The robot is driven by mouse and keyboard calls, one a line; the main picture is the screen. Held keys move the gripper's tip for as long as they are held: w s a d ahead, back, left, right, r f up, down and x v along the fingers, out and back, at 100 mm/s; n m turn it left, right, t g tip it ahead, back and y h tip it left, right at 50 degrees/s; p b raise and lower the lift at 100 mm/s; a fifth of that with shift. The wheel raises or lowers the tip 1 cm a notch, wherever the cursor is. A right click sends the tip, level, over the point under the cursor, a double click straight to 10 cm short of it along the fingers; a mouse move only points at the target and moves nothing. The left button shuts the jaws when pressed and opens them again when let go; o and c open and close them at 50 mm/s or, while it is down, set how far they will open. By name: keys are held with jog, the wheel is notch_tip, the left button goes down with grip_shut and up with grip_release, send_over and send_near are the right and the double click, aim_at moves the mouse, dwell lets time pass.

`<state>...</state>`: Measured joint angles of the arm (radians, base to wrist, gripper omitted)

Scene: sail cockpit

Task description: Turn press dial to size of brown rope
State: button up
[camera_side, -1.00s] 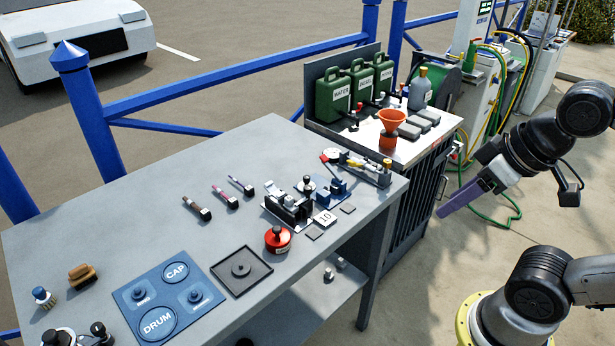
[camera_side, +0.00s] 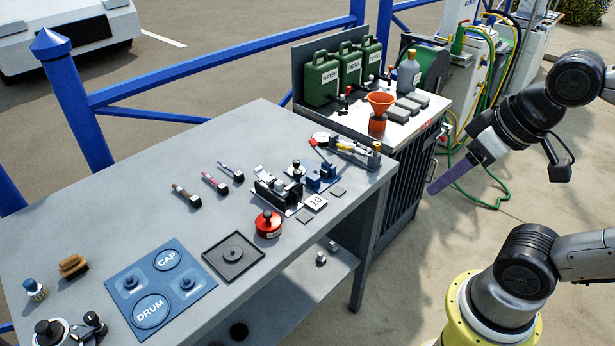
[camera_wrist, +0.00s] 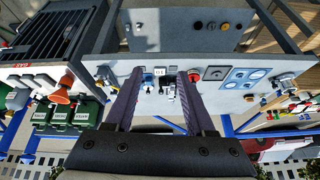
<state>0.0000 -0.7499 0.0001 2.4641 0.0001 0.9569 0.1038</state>
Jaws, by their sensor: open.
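The press (camera_side: 278,190), a black and silver device, stands on the grey table's right part. The number card (camera_side: 316,202) beside it reads 10. I cannot make out a dial or its setting. A short brown rope piece (camera_side: 181,191) with a dark end lies left of the press. Pink (camera_side: 208,178) and purple (camera_side: 227,168) rope pieces lie beside it. My gripper (camera_side: 431,190) hangs in the air right of the table, apart from everything. In the wrist view, its two long purple fingers (camera_wrist: 160,75) are spread and empty, with the press visible beyond them.
A red round canister (camera_side: 268,224), a black square tray (camera_side: 236,257) and a blue mat marked CAP and DRUM (camera_side: 128,284) lie in front of the press. An orange funnel (camera_side: 381,104) and green cans (camera_side: 350,65) stand on the cabinet behind. The table's left-rear area is clear.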

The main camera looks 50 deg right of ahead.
jog(key=w+d+r+m+g, duration=0.1)
jog(key=w+r+m, duration=0.4)
jog(key=w+r, duration=1)
jog(key=m+g, duration=0.3)
jog(key=g, duration=0.1)
send_over(296, 161)
notch_tip(296, 161, down, 20)
notch_tip(296, 161, down, 15)
jog(key=shift+r, duration=0.2)
jog(key=shift+c, duration=0.3)
grip_shut()
